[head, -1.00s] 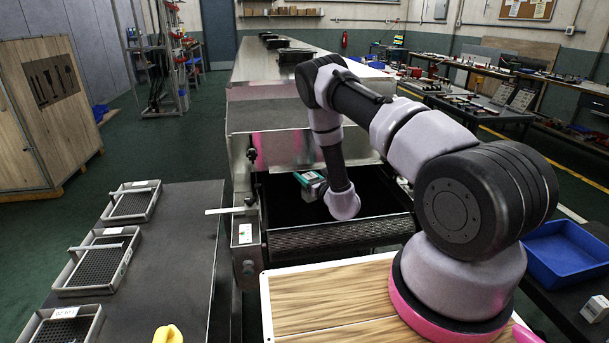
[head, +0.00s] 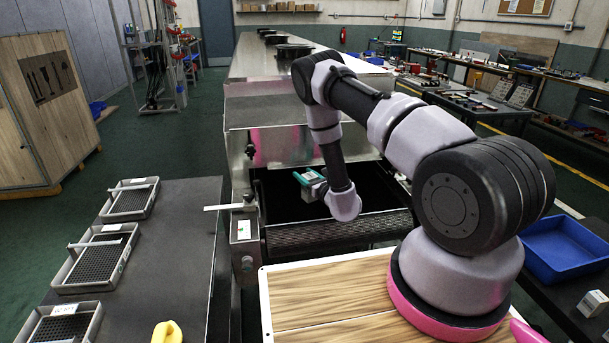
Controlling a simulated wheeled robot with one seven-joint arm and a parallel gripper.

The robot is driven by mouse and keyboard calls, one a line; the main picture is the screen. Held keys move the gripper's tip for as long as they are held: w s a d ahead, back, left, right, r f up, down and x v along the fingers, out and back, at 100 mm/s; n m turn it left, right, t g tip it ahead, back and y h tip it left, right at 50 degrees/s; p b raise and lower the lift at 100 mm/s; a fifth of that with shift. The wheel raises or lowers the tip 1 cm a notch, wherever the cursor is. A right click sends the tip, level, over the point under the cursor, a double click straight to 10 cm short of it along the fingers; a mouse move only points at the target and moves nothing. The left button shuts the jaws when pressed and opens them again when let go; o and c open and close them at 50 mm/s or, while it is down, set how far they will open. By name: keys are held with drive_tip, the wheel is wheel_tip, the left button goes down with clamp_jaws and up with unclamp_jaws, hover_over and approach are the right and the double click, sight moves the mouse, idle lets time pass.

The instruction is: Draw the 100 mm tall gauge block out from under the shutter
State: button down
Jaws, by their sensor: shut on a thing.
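The metal shutter (head: 285,147) hangs across the mouth of the dryer tunnel, with a dark opening below its lower edge. My gripper (head: 308,178) is low in that opening, beyond my wrist and just above the mesh belt. It is shut on the gauge block. The hand shows as a small teal and grey shape; the fingertips and the block are too small and dark to make out apart. I cannot tell whether the block touches the shutter's edge.
The mesh belt (head: 330,238) runs out of the opening toward a wooden top (head: 325,300). On the left, a dark table (head: 175,240) carries several mesh trays and a yellow object (head: 167,333). A blue bin (head: 565,248) and a small pale box (head: 593,303) stand at right.

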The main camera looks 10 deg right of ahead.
drive_tip(key=shift+c, duration=0.7)
unclamp_jaws()
drive_tip(key=shift+s, duration=0.1)
